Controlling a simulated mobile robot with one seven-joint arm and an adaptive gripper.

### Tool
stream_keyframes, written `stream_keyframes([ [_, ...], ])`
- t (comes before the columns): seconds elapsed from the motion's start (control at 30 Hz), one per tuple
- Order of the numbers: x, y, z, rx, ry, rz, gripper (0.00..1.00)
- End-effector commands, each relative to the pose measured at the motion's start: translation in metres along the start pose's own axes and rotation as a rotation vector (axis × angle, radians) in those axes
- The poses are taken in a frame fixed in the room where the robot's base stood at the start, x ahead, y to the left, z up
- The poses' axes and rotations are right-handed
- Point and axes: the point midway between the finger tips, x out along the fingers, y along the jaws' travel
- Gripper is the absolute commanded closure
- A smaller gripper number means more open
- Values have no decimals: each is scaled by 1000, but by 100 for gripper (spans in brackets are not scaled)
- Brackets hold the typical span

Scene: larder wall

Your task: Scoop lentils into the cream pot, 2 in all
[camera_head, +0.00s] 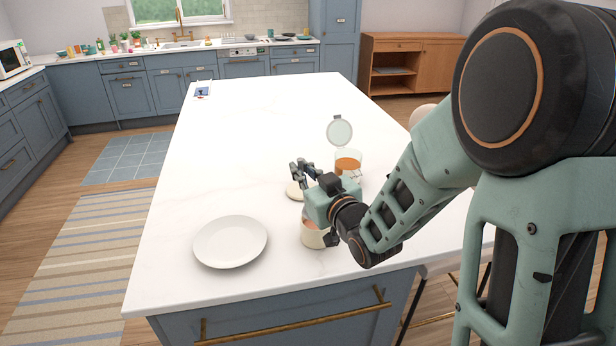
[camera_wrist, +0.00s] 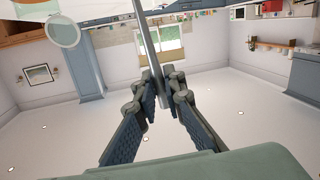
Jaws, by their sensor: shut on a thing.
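A glass jar (camera_head: 348,163) of orange lentils stands on the island, its round lid (camera_head: 340,131) flipped up. The cream pot (camera_head: 313,239) stands nearer the front edge, partly hidden by my wrist. Something reddish-orange shows at its mouth; I cannot tell how much is inside. My gripper (camera_head: 302,172) is above the counter between jar and pot. In the wrist view, my gripper (camera_wrist: 160,88) is shut on a thin grey handle (camera_wrist: 148,38), which looks like the scoop's. The scoop's bowl is not clearly visible, so I cannot tell its load.
A white plate (camera_head: 231,242) lies left of the pot. A pale round disc (camera_head: 294,190), perhaps the pot's lid, lies under my gripper. Most of the white island top (camera_head: 250,130) is clear.

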Motion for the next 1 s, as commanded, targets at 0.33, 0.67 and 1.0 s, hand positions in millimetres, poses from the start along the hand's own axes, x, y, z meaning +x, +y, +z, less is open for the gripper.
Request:
stream_keyframes([
  [0.33,-2,-20,13,-135,31,13,100],
  [0.67,-5,-38,20,-263,58,27,100],
  [1.0,-9,-48,8,-365,79,40,100],
])
